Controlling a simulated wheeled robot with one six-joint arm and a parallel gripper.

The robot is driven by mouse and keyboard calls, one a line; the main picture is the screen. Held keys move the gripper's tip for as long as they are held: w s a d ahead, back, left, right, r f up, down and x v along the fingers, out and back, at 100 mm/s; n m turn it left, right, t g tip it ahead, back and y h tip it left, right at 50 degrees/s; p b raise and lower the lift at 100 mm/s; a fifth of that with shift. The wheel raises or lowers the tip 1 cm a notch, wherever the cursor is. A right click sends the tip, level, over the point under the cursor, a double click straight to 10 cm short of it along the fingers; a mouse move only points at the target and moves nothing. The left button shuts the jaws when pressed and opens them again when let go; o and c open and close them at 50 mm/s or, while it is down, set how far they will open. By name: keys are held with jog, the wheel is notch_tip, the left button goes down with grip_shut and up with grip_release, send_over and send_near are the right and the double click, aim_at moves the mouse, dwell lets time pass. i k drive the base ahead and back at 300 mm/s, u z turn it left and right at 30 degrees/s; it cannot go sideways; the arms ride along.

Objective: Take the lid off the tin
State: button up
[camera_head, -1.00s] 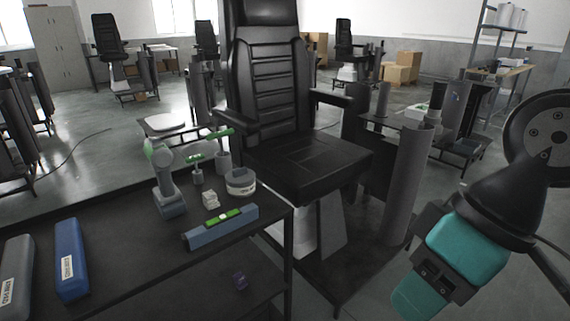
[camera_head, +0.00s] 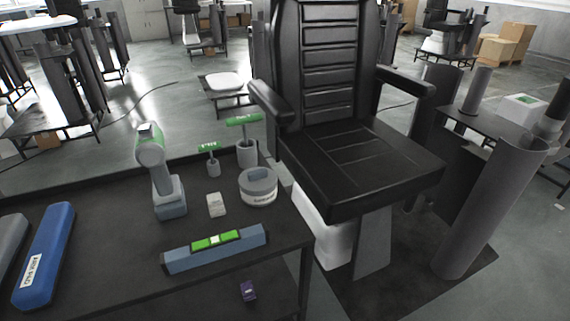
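The tin (camera_head: 258,193) stands upright on the dark table, near its right end. It is round and pale with dark lettering on its side. Its grey lid (camera_head: 260,176) sits on top, with a raised blue-grey grip across it. My gripper is not in view, and no part of my arm shows near the tin.
A drill (camera_head: 160,175) stands left of the tin, with a small pale block (camera_head: 216,204) between. Green-handled tools (camera_head: 243,140) stand behind. A spirit level (camera_head: 215,248) lies in front. A blue case (camera_head: 44,258) lies left. A black chair (camera_head: 350,150) stands close right of the table.

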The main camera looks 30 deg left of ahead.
aim_at(255, 180)
jog(key=u, duration=0.2)
jog(key=i, duration=0.65)
jog(key=u, duration=1.05)
jog(key=i, duration=0.55)
jog(key=u, duration=0.6)
